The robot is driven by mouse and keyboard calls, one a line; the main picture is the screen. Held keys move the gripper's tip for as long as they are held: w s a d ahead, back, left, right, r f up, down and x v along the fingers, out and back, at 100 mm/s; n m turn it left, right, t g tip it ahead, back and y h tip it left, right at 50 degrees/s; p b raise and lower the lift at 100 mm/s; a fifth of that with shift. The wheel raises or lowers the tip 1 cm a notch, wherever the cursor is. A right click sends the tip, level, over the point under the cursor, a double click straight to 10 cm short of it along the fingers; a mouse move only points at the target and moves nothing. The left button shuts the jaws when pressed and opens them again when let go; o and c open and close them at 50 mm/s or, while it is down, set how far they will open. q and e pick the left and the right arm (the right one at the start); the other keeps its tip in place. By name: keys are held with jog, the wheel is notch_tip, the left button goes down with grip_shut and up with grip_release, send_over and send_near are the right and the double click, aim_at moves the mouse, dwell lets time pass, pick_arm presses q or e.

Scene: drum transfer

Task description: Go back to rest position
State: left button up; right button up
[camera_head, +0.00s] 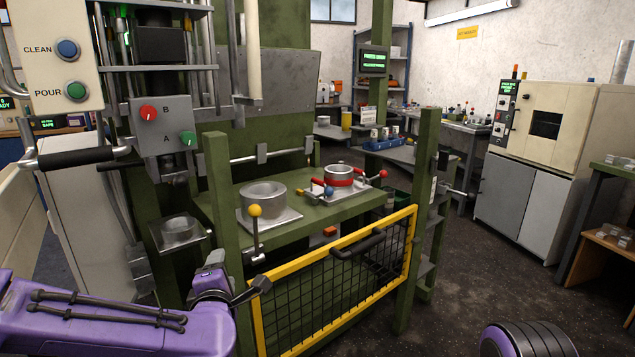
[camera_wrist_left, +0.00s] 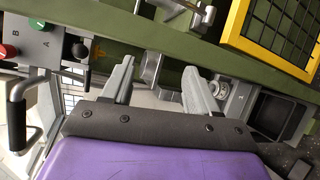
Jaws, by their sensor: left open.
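My left arm comes in low from the left in the head view, in front of the green press frame (camera_head: 215,160). Its gripper (camera_head: 243,288) is partly hidden there, near the left end of the yellow-edged mesh gate (camera_head: 340,295). In the left wrist view the two grey fingers of my left gripper (camera_wrist_left: 158,90) stand apart with nothing held between them. The gate's yellow corner (camera_wrist_left: 235,22) shows at the top right of that view. Only a purple, dark-banded part of my right arm shows at the bottom right of the head view; its gripper is out of view.
A lever with a yellow knob (camera_head: 255,211) stands close above my left gripper. Metal rings (camera_head: 264,195) sit on the green bench behind the gate. A control box (camera_head: 163,130) is at the left. The dark floor (camera_head: 460,255) at the right is open.

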pick_arm(q)
jog(key=s+a+f+m+g+h+p, duration=0.1)
jog(key=s+f+m+g, duration=0.2)
jog(key=f, duration=0.4)
jog(key=s+f+m, duration=0.4)
jog(key=f, duration=0.4)
jog(key=s+a+f+m+g+h+p, duration=0.1)
jog(key=s+f+m+g, duration=0.2)
jog(key=f, duration=0.4)
jog(key=s+a+f+m+g+p, duration=0.1)
jog(key=s+a+f+m+g, duration=0.1)
jog(key=s, duration=0.7)
jog(key=s+a+f+m+g+y+p, duration=0.1)
jog(key=s+a+f, duration=0.3)
jog(key=s, duration=0.5)
jog(key=s+a+f+m+g+y+p, duration=0.1)
jog(key=s+a+f+m+g, duration=0.1)
jog(key=s+f, duration=0.4)
jog(key=s+a+g, duration=0.1)
jog(key=s, duration=0.2)
jog(key=shift+s+f+m+g, duration=0.25)
jog(key=shift+f+m+g, duration=0.05)
jog(key=shift+m, duration=0.1)
